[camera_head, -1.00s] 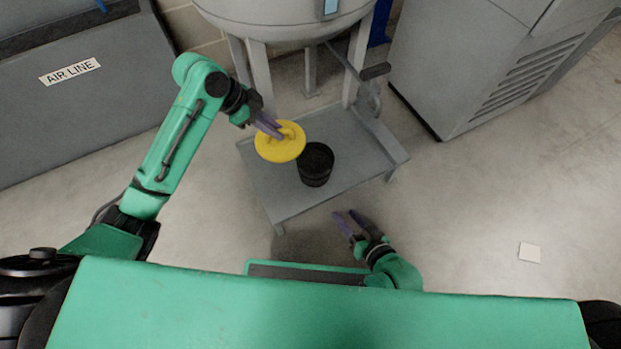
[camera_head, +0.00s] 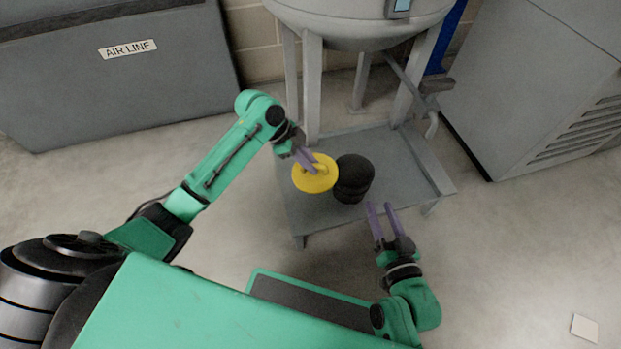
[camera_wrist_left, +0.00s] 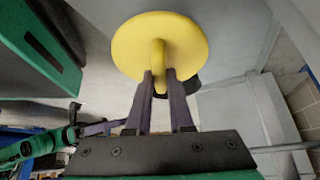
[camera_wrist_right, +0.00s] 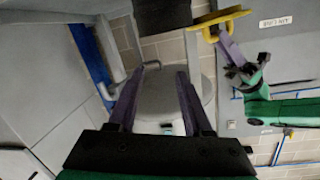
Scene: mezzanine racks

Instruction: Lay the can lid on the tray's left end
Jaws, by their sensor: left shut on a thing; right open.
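The can lid (camera_head: 316,183) is a yellow disc with a raised handle; it also fills the top of the left wrist view (camera_wrist_left: 185,45). My left gripper (camera_head: 308,163) is shut on the handle and holds the lid at the left of the black can (camera_head: 352,180). The can stands on the grey tray (camera_head: 300,222) under the vessel. Whether the lid touches the tray is hard to tell. My right gripper (camera_head: 381,208) is open and empty, near the tray's front edge; its fingers show apart in the right wrist view (camera_wrist_right: 156,75).
A grey vessel (camera_head: 360,25) on legs stands over the tray's back. A valve handle (camera_head: 435,86) juts out at its right. A grey cabinet (camera_head: 530,80) is at the right, and a grey unit labelled AIR LINE (camera_head: 110,80) at the left.

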